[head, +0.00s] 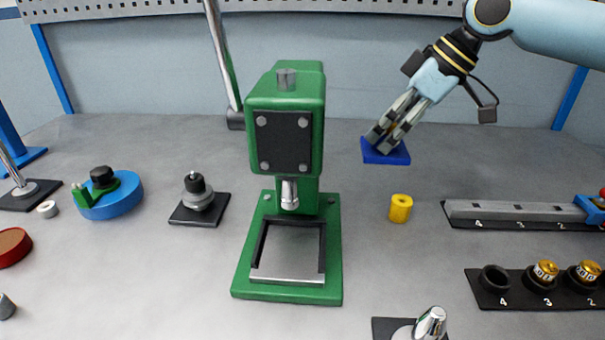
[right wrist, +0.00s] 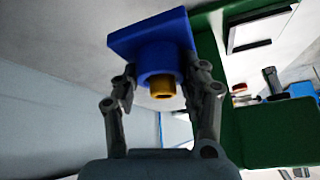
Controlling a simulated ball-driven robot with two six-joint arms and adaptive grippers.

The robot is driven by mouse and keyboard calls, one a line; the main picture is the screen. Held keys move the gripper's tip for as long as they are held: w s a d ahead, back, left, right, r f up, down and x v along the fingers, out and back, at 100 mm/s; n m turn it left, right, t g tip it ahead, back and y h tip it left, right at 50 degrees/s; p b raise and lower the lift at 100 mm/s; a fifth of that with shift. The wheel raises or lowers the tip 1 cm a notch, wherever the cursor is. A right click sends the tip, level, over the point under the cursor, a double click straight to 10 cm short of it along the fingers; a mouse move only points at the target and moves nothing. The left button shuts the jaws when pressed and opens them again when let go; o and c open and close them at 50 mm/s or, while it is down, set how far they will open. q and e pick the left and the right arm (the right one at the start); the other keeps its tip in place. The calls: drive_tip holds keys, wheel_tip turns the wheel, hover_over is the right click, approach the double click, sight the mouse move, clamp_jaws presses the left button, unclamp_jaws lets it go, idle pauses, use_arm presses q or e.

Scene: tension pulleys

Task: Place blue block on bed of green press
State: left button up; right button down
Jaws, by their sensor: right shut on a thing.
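The blue block (head: 386,155) is a flat square plate to the right of the green press in the head view. In the right wrist view the block (right wrist: 150,38) shows a round hub with a brass-coloured centre. My right gripper (head: 383,140) is shut on the hub, with a finger on each side. The green press (head: 285,140) stands mid-table, its lever up to the left. Its bed (head: 287,276) is a framed recess with a bright front strip, and it looks empty. The press also shows in the right wrist view (right wrist: 265,130). My left gripper is not in view.
A yellow cylinder (head: 400,208) stands between the press and the right-hand racks. A black-based fixture (head: 198,203) and a blue round part (head: 110,197) are left of the press. A numbered rack (head: 520,215) and a socket tray (head: 520,297) lie right. A metal-tipped fixture (head: 430,325) is in front.

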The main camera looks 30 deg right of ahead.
drive_tip(key=w+a+f, duration=0.1)
drive_tip(key=w+f, duration=0.1)
drive_tip(key=w, duration=0.1)
drive_tip(key=w+a+f, duration=0.2)
drive_tip(key=w, duration=0.1)
drive_tip(key=w+a+f+b, duration=0.1)
drive_tip(key=w+f, duration=0.1)
drive_tip(key=w, duration=0.1)
drive_tip(key=shift+w+a, duration=0.25)
drive_tip(key=shift+f, duration=2.1)
drive_tip(key=c, duration=0.7)
unclamp_jaws()
